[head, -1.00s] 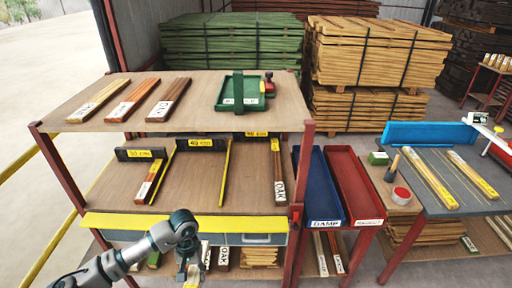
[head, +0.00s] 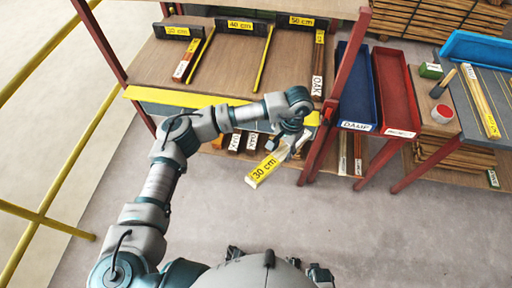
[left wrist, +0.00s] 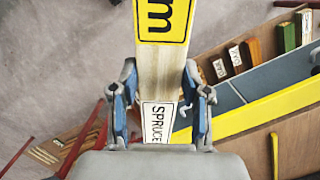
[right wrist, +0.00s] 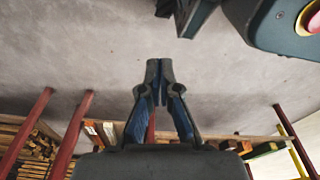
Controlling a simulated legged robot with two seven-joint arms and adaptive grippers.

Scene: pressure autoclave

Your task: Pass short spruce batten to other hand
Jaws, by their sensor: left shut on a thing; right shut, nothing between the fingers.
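The short spruce batten (head: 263,170) has a yellow "30 cm" label and hangs in the air in front of the rack. My left gripper (head: 285,148) is shut on it. In the left wrist view the batten (left wrist: 161,70) lies between the two blue-padded fingers of the left gripper (left wrist: 161,100), with its "SPRUCE" label near the palm and the yellow label further out. My right gripper (right wrist: 158,85) shows in the right wrist view, shut and empty, over bare floor. The batten does not show in that view.
The rack's middle shelf (head: 225,65) has length bays marked 30, 40 and 50 cm and a yellow front edge. A blue tray (head: 351,90) and a red tray (head: 395,90) stand right of it. A workbench is further right. The concrete floor before the rack is clear.

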